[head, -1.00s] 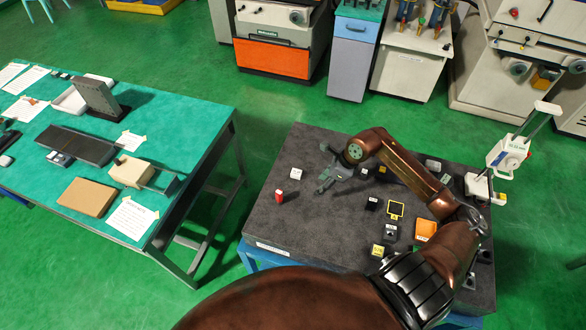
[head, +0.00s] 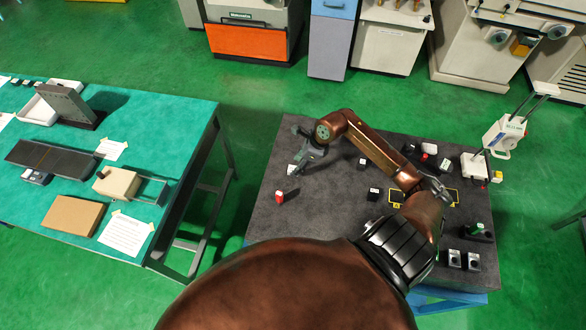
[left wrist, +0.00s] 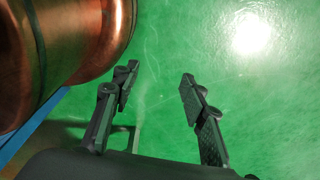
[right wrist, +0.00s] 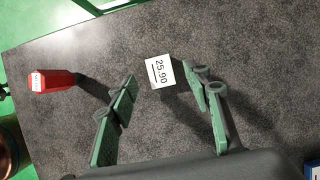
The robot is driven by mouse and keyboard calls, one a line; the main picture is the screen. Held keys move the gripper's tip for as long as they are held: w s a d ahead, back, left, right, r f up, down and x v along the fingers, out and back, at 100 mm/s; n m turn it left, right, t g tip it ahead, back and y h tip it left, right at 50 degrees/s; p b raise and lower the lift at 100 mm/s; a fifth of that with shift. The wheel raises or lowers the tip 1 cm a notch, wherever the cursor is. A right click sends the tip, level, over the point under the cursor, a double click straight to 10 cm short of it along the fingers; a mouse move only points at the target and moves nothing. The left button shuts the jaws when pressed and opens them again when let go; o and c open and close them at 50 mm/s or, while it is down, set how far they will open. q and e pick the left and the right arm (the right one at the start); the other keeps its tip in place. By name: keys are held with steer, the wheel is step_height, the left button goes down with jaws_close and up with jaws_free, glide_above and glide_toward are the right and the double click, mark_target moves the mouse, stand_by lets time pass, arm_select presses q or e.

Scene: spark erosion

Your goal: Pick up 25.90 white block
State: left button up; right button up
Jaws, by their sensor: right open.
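The white block marked 25.90 (right wrist: 159,71) lies on the dark grey table top (right wrist: 100,30). In the right wrist view my right gripper (right wrist: 160,79) is open, with one finger on each side of the block's near end. The fingers look apart from the block; their height above the table is unclear. My left gripper (left wrist: 159,72) is open and empty over the green floor, away from the block.
A red block (head: 280,197) with a white label stands close to the white block; it also shows in the right wrist view (right wrist: 52,80). Small black blocks (head: 374,194) and a yellow-framed plate (head: 452,197) lie further right. A green-topped table (head: 190,115) stands left.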

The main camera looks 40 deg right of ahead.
steer(key=x, duration=0.3)
steer(key=shift+s+d+p, duration=0.1)
steer(key=shift+s+p, duration=0.05)
steer(key=shift+p, duration=0.15)
steer(key=c, duration=0.8)
jaws_close()
arm_select(q)
steer(key=shift+w+r, duration=0.3)
steer(key=shift+w, duration=0.3)
steer(key=shift+w+r, duration=0.25)
steer(key=shift+w, duration=0.3)
